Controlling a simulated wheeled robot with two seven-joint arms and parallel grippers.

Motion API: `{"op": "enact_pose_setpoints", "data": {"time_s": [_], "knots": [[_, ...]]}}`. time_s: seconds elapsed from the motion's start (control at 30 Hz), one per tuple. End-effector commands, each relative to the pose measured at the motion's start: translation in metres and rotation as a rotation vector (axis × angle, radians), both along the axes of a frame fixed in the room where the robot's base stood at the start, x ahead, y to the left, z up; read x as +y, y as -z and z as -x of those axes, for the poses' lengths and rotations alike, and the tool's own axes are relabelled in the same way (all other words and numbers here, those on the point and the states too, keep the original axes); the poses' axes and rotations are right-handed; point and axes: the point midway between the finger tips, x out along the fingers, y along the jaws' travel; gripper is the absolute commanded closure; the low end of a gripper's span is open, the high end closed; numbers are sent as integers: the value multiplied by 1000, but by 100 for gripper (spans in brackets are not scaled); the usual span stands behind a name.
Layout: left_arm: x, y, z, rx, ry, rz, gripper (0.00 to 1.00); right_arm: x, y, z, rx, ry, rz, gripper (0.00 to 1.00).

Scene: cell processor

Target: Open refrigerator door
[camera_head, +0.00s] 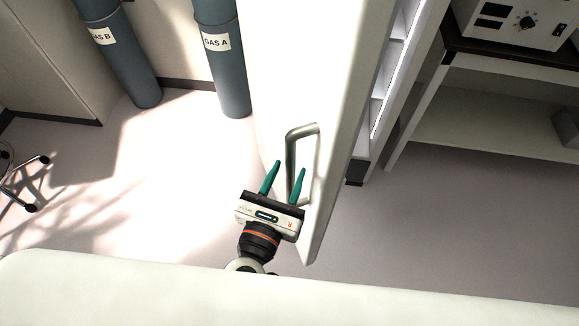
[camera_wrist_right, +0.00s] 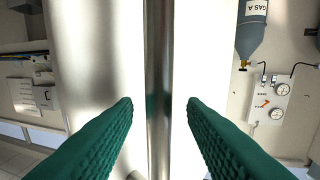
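The white refrigerator door (camera_head: 300,60) stands swung open in the head view, with its free edge toward me. Its metal bar handle (camera_head: 291,150) is on the face at the left. The lit shelves of the refrigerator (camera_head: 393,55) show to the right of the door. My right gripper (camera_head: 289,167) is at the lower part of the handle with its green fingers apart. In the right wrist view the handle (camera_wrist_right: 158,80) runs upright between the two fingers, with a gap on each side. My left gripper is not in view.
Gas cylinders, one labelled GAS A (camera_head: 222,60) and one GAS B (camera_head: 118,50), stand at the back left. A wheeled chair base (camera_head: 30,185) is at the far left. A bench with an instrument (camera_head: 515,20) stands at the right.

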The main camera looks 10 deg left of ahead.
Motion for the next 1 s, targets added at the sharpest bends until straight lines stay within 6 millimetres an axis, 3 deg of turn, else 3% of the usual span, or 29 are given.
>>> {"op": "enact_pose_setpoints", "data": {"time_s": [0.2, 0.43, 0.63, 1.0], "knots": [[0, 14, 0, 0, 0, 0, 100, 12, 4, 48, 5, -3, -2, 62], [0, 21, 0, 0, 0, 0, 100, 21, 2, 84, 4, -1, -1, 62], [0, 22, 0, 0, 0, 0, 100, 23, 0, 95, 1, -1, -1, 62], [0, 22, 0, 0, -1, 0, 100, 23, 0, 95, 1, -1, -1, 62]]}}
